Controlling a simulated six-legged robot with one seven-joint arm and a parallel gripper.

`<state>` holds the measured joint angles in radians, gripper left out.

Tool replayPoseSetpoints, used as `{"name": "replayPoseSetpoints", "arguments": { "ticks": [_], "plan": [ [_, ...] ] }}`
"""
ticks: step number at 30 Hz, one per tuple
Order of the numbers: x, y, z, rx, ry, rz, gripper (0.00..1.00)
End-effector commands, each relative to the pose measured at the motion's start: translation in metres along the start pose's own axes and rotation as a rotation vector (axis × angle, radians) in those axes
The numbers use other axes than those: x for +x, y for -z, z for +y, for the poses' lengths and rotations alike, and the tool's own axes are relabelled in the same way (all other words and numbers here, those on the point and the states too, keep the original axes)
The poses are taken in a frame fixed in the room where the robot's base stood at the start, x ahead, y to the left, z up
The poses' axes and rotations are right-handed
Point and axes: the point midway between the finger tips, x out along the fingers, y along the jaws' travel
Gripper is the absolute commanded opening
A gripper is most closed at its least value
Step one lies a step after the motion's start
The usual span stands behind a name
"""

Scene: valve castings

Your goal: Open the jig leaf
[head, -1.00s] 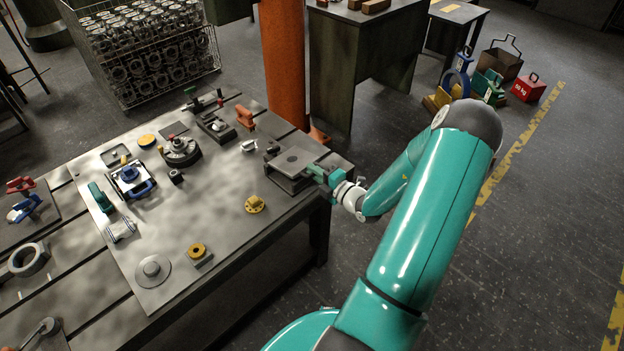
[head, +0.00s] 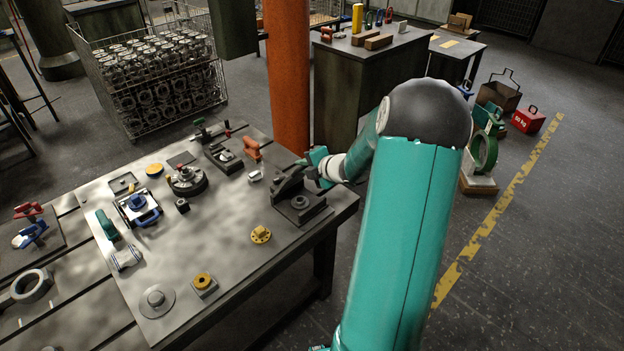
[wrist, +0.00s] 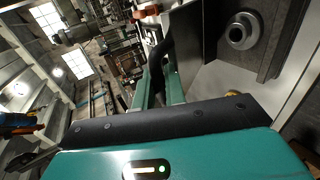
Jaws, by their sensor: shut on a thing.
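The drill jig sits at the right corner of the bench plate. Its dark base (head: 318,213) lies flat and carries a round boss, which also shows at the upper right in the wrist view (wrist: 243,31). The jig leaf (head: 288,181) is tilted up steeply from the base, so the boss is uncovered. My gripper (head: 306,167) is at the raised edge of the leaf, shut on it. In the wrist view my teal fingers (wrist: 163,88) close around a dark part of the leaf. The exact contact is partly hidden.
An orange column (head: 288,75) stands just behind the jig. A yellow flanged part (head: 261,235) and an orange clamp (head: 252,149) are nearby on the plate. A wire basket of castings (head: 150,80) stands beyond the bench.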

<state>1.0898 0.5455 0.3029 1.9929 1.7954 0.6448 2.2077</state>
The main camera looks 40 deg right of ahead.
Motion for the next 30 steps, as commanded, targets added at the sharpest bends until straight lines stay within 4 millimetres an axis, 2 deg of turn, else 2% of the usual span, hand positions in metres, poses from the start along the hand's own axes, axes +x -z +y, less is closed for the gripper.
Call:
{"name": "replayPoseSetpoints", "arguments": {
  "ticks": [6, 12, 30],
  "plan": [
    [0.016, 0.001, 0.023, 0.001, -0.003, -0.001, 0.00],
    [0.026, 0.001, 0.034, 0.004, -0.004, 0.000, 0.00],
    [0.032, 0.000, 0.039, 0.004, -0.003, -0.002, 0.00]
  ]
}}
